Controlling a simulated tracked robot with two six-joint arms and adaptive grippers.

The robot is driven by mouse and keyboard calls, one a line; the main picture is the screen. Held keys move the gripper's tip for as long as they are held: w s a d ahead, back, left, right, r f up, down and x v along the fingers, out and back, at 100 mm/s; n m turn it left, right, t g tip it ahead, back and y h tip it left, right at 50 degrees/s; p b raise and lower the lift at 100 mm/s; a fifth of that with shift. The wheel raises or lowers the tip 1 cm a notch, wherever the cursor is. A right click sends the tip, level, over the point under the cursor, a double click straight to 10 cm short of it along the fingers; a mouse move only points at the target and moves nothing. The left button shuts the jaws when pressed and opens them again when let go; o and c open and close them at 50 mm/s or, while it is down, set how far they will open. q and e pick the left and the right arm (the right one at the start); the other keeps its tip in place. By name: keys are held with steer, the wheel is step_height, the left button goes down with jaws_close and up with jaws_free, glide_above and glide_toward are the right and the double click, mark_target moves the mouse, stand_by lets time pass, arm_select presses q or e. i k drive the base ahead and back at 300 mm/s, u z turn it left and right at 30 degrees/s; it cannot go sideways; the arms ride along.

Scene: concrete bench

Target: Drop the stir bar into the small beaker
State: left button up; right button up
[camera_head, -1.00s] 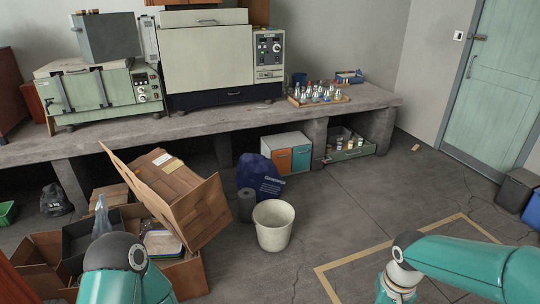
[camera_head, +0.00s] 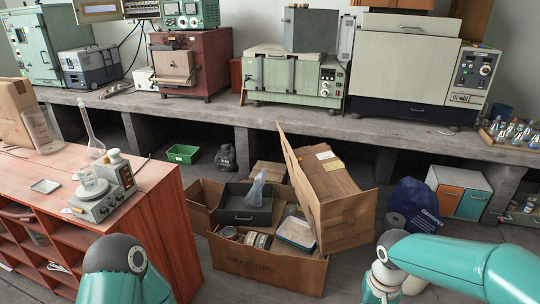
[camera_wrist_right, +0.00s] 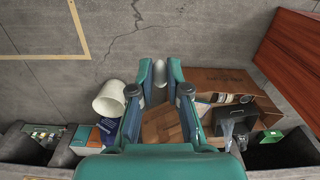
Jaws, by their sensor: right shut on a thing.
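In the right wrist view my right gripper (camera_wrist_right: 160,78) is shut on a small white stir bar (camera_wrist_right: 160,73), held between its fingertips above the floor. In the head view the right arm shows at the lower right, and its fingers are out of frame. A small clear beaker (camera_head: 87,174) stands on a grey stirrer hotplate (camera_head: 103,203) on the red-brown wooden bench (camera_head: 150,176) at left, well away from the right gripper. My left arm shows at the bottom left in front of this bench; its gripper is out of view.
A larger beaker (camera_head: 40,130), a long-necked flask (camera_head: 92,138) and a small square dish (camera_head: 45,186) share the wooden bench. Open cardboard boxes (camera_head: 262,270) stand on the floor right of it. A white bucket (camera_wrist_right: 110,98) shows in the wrist view.

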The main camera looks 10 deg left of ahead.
mark_target(91, 186)
steer(key=z, duration=0.4)
steer(key=i, duration=0.15)
steer(key=u, duration=1.65)
